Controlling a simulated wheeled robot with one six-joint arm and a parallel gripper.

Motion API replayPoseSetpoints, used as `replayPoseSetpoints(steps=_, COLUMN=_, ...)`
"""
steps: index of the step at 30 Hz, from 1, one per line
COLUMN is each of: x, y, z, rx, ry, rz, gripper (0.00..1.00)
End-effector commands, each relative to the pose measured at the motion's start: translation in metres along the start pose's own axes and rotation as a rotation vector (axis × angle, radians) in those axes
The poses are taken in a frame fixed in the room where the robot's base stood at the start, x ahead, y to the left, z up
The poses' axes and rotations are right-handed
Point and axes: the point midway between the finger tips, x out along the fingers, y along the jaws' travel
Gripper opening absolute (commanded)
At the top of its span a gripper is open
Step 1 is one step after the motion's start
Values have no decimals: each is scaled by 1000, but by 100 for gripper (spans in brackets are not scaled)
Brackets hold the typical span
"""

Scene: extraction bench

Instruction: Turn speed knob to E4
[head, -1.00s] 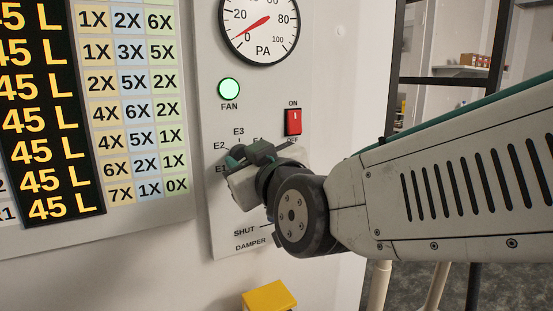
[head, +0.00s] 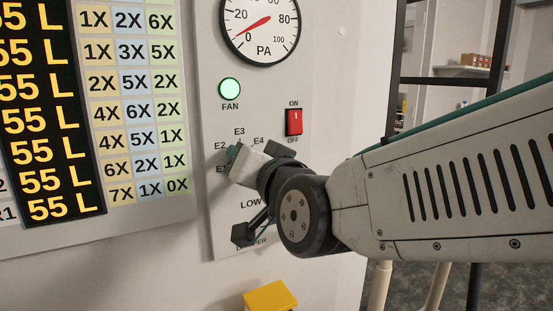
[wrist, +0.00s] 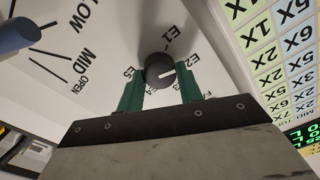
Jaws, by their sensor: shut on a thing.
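The speed knob (wrist: 158,72) is a round black knob with a white pointer line, seen in the wrist view. Its line points right in that picture, toward the right finger. My gripper (wrist: 161,90) has one green finger on each side of the knob and is shut on it. The E5 label (wrist: 129,72) is left of the knob and the E1 label (wrist: 175,33) is above it. In the head view my gripper (head: 240,158) is at the dial and hides the knob. The E4 label (head: 258,141) shows above the gripper.
A red rocker switch (head: 293,122) is just above right of my gripper, and a lit green fan lamp (head: 230,89) is above. A blue-grey handle (wrist: 16,36) sticks out near the LOW and MID marks. A yellow block (head: 269,297) is below the panel.

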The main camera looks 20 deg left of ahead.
Motion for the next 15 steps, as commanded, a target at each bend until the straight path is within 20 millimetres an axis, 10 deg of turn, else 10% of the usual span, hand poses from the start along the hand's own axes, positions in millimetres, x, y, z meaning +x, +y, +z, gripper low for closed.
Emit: replayPoseSetpoints(steps=15, x=0, y=2, z=2, rx=487, ry=-4, rz=3, gripper=13)
